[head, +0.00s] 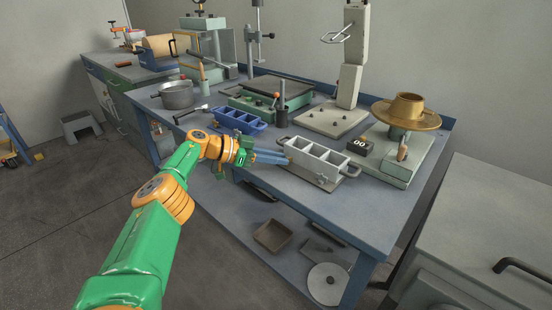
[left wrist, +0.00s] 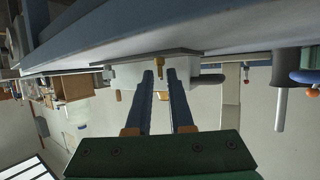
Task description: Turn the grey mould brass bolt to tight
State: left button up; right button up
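The grey mould (head: 318,154), a long block with several open compartments, stands on a flat plate at the bench's front edge. My left gripper (head: 287,159) reaches in from the left, with its blue fingers at the mould's left end. In the left wrist view, which is upside down, the brass bolt (left wrist: 157,67) sticks out of the mould's pale end wall (left wrist: 127,76). The fingertips of the left gripper (left wrist: 159,73) are apart, one on each side of the bolt; I cannot tell whether they touch it. The bolt is hidden in the head view. My right gripper is not in view.
A blue mould (head: 238,121) stands behind my left gripper. A black counter box (head: 361,146) and a brass-topped stand (head: 410,118) are to the right. A green press plate (head: 265,100) is behind. A lower shelf holds a brown tray (head: 273,235).

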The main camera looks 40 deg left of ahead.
pick_arm(q)
jog(key=shift+s+a+r, duration=0.1)
jog(key=shift+r, duration=0.05)
jog(key=shift+s+a+r+p, duration=0.4)
jog(key=shift+s+p, duration=0.1)
jog(key=shift+p, duration=0.45)
jog(key=v, duration=0.5)
jog(key=shift+s+f, duration=0.15)
jog(key=shift+s, duration=0.1)
jog(key=shift+w, duration=0.1)
